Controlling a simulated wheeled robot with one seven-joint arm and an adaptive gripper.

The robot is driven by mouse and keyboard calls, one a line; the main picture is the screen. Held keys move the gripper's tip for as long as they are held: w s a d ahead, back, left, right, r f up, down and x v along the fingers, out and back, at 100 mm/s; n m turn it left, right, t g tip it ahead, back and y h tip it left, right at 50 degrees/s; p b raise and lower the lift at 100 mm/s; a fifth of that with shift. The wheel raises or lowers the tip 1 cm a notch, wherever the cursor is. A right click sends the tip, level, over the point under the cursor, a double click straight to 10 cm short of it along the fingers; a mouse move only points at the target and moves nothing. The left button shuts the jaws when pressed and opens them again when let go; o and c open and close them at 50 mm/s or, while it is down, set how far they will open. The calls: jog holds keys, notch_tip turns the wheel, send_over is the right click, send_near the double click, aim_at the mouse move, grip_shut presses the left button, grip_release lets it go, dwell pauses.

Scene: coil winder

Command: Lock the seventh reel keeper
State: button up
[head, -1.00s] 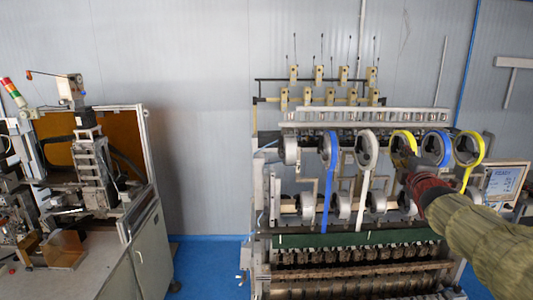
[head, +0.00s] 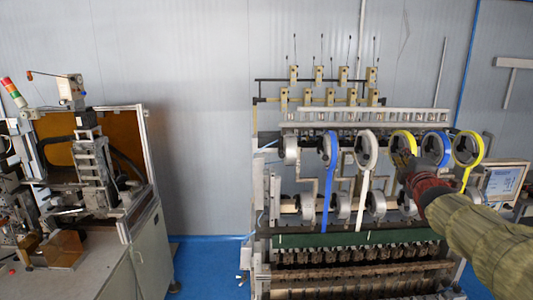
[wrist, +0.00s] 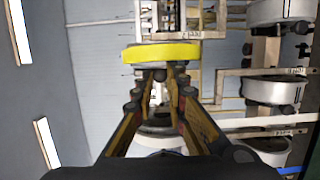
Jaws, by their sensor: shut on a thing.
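My gripper (head: 401,163) is at the yellow-taped reel (head: 402,133), on the upper row of the winder. In the wrist view my gripper (wrist: 162,78) has its two fingers closed in together just below this reel (wrist: 160,54), which is seen edge-on as a yellow band. The fingers are shut on a small part at the reel's hub, apparently its keeper. The fingers cover most of that part, so I cannot tell its angle or whether it is locked.
A blue-taped reel (head: 437,147) and another yellow one (head: 468,150) stand close on the right, a white one (head: 367,152) on the left. Grey reels (head: 306,205) fill the lower row. A small screen (head: 503,182) stands at the far right, beside my arm.

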jog(key=shift+s+r, duration=0.1)
jog(key=shift+s, duration=0.7)
jog(key=o, duration=0.7)
jog(key=shift+c, duration=0.2)
jog(key=b+v, duration=0.1)
jog(key=v, duration=0.6)
jog(key=shift+b, duration=0.4)
